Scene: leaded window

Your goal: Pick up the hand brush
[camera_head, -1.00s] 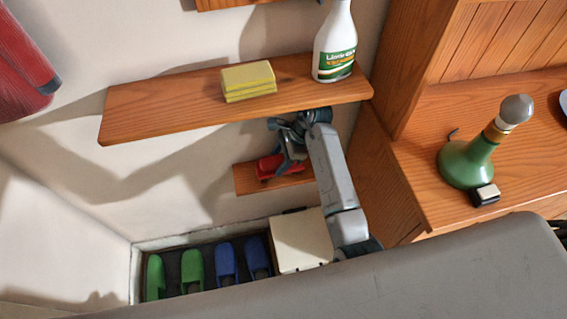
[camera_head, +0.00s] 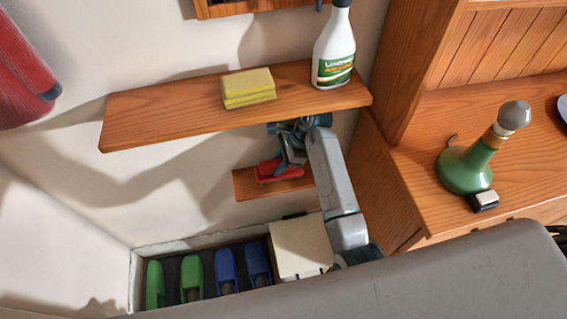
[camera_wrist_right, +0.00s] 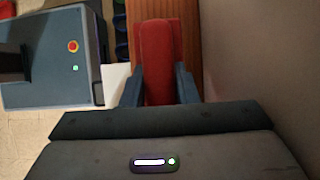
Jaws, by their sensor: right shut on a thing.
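The hand brush (camera_head: 277,172) is red and sits at the small lower wooden shelf (camera_head: 243,186). My right gripper (camera_head: 284,162) reaches in under the larger shelf and is shut on the brush. In the right wrist view the red brush (camera_wrist_right: 158,55) lies between the two fingers of the right gripper (camera_wrist_right: 159,88), with the wooden shelf (camera_wrist_right: 190,35) behind it. I cannot tell whether the brush touches the shelf. My left gripper is not in view.
The larger shelf (camera_head: 160,118) above my right gripper bears a yellow sponge stack (camera_head: 249,88) and a white spray bottle (camera_head: 334,55). Green and blue slippers (camera_head: 226,268) and a cream box (camera_head: 300,248) stand below. A green bottle-like object (camera_head: 465,168) stands on the right counter.

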